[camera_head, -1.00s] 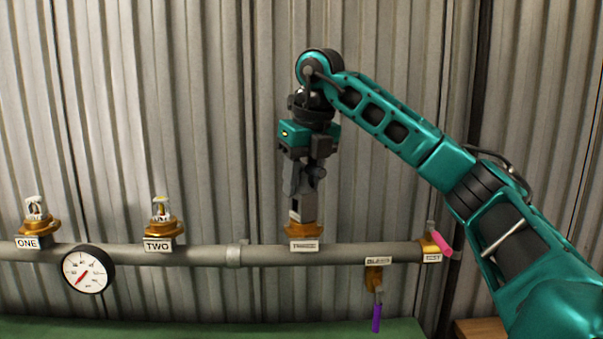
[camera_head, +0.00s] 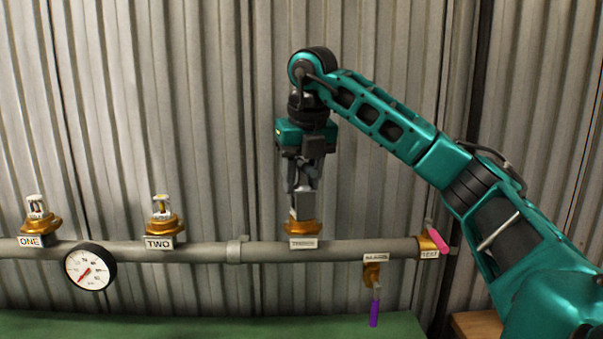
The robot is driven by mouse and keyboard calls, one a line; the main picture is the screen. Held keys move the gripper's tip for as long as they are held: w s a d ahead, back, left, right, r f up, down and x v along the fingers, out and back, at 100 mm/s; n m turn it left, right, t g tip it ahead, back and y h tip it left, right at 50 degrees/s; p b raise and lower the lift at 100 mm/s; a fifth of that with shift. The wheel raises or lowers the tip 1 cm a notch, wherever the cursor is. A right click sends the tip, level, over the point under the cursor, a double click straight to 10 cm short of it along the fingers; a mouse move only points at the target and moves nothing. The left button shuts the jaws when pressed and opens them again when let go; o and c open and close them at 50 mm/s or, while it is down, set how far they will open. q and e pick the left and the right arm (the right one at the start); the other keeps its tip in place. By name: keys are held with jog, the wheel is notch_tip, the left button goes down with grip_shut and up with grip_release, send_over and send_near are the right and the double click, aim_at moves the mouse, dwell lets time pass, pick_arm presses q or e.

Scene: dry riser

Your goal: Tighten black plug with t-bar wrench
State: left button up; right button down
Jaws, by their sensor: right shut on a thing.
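My right gripper (camera_head: 303,182) comes down from above, over the third brass outlet (camera_head: 303,227) on the pipe. It is shut on a grey metal piece (camera_head: 302,206), which looks like part of the t-bar wrench. The piece stands upright on or right above the brass outlet; I cannot tell whether it is seated. The black plug is not visible; it may be hidden under the grey piece. My left gripper is not in view.
A grey pipe (camera_head: 206,252) runs across the view. Outlets ONE (camera_head: 37,215) and TWO (camera_head: 161,215) stand on its left part, with a round gauge (camera_head: 90,267) below. Pink (camera_head: 438,241) and purple (camera_head: 375,309) valve handles are at right. A corrugated wall (camera_head: 200,100) stands behind.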

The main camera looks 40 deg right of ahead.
aim_at(300, 159)
jog(key=shift+n, duration=0.4)
jog(key=shift+r, duration=0.1)
jog(key=shift+r+p, duration=1.1)
jog(key=shift+r, duration=1.55)
jog(key=shift+r, duration=2.05)
jog(key=shift+f, duration=0.1)
